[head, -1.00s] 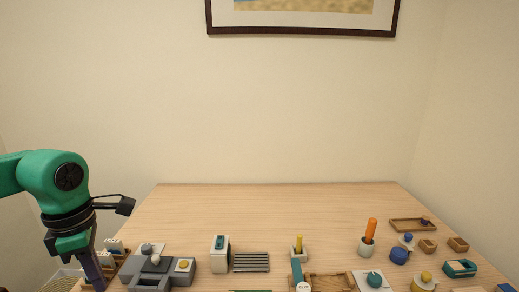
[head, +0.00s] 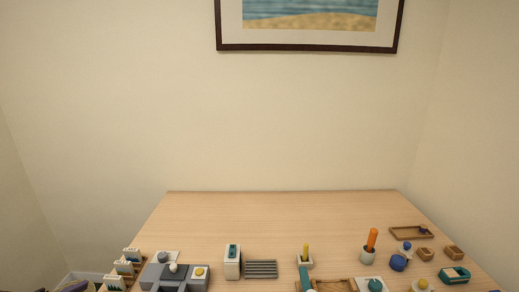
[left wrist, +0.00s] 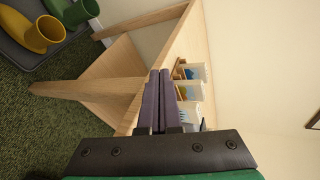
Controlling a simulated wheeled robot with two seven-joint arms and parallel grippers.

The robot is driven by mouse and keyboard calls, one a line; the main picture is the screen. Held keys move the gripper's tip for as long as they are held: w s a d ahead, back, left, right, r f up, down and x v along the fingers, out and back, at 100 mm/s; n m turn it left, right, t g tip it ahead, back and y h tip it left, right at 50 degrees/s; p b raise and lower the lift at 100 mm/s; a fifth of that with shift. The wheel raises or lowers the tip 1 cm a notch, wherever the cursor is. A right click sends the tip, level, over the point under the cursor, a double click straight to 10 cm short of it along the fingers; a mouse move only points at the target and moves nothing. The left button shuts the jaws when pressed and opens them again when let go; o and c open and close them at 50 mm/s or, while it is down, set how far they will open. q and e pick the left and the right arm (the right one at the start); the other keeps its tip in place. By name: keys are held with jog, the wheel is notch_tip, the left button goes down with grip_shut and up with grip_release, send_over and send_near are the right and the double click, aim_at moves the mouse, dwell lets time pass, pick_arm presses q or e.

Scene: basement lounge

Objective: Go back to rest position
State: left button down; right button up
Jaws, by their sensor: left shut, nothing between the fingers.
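My left gripper (left wrist: 160,75) shows in the left wrist view with its two dark purple fingers together and nothing between them. It is beside the left end of the wooden table (head: 270,215), close to a row of small picture cards in wooden holders (left wrist: 190,72). In the head view the green left arm is no longer in clear sight; only a small dark shape shows at the bottom left edge, too cut off to name. My right gripper is in neither view.
Along the table's front stand picture cards (head: 124,268), a grey block set (head: 172,273), a white dispenser (head: 232,262), a slatted rack (head: 261,269) and an orange-topped holder (head: 369,246). The table's back is clear.

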pick_arm(q)
jog(key=s+d+f+n+g+y+p, duration=0.1)
jog(key=s+d+f+n+g+y, duration=0.15)
jog(key=s+f+n, duration=0.8)
jog(key=s+d+f+n+g+y+p, duration=0.1)
jog(key=s+f+n+g+y+p, duration=0.15)
jog(key=s+f, duration=0.95)
jog(key=s+d+f+n+g+h, duration=0.1)
jog(key=s+d+f+n+g, duration=0.2)
jog(key=s+d+f, duration=0.5)
jog(key=s+d+f+n+g+h, duration=0.1)
jog(key=s+d+f+n+g, duration=0.2)
jog(key=s+d+f, duration=0.4)
jog(key=s+d+n, duration=0.1)
jog(key=d, duration=0.5)
jog(key=shift+s+d+f+g+h+p, duration=0.15)
jog(key=shift+d+f+g+h+p, duration=0.15)
jog(key=shift+f+g+p, duration=0.1)
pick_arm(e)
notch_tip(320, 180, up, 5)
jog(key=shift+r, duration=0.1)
